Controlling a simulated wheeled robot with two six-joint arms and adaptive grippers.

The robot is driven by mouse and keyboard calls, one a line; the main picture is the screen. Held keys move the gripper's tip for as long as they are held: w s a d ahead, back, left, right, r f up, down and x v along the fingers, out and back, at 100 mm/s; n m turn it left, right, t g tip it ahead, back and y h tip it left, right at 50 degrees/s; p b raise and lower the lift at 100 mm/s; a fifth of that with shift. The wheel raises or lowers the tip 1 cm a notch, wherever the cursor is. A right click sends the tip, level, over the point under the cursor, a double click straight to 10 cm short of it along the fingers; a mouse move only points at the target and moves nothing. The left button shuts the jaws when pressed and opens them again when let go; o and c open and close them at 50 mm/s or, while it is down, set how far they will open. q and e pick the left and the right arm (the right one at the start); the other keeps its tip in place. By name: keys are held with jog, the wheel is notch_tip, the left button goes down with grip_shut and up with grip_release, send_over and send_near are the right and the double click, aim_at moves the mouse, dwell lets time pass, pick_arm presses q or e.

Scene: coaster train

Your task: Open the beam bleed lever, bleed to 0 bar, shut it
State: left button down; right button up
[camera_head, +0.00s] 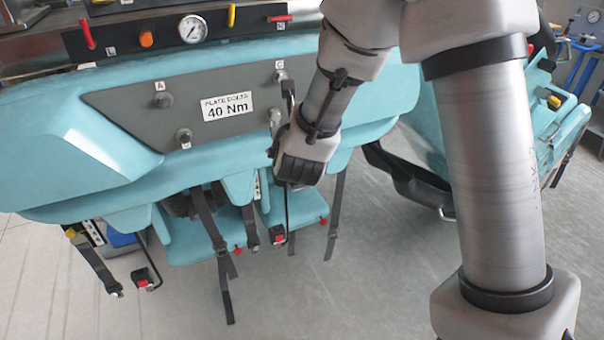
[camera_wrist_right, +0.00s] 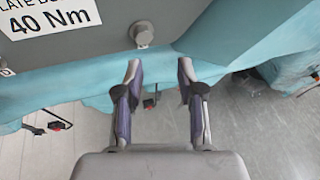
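A dark strip at the top left of the head view holds a round white pressure gauge (camera_head: 192,28); its reading is too small to tell. A yellow lever (camera_head: 231,15) stands upright to its right. A red lever (camera_head: 86,34) by label L slants up, and another red lever (camera_head: 279,18) by label R lies level. I cannot tell by label which is the bleed lever. In the wrist view the fingers (camera_wrist_right: 158,85) are apart and empty. My left gripper is not in view.
A grey panel with a "40 Nm" plate (camera_head: 227,106) and several bolts lies below the strip. One bolt (camera_wrist_right: 143,33) is ahead of the right fingers. Straps (camera_head: 215,240) hang below the teal seats. An orange knob (camera_head: 147,39) is left of the gauge. The floor in front is clear.

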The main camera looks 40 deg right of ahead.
notch_tip(320, 180, down, 9)
jog(key=s+g+b, duration=0.1)
jog(key=s+g, duration=0.1)
jog(key=shift+s+d+f+m+b, duration=0.15)
jog(key=shift+d+f+m+b, duration=0.05)
jog(key=shift+d+m+b, duration=0.2)
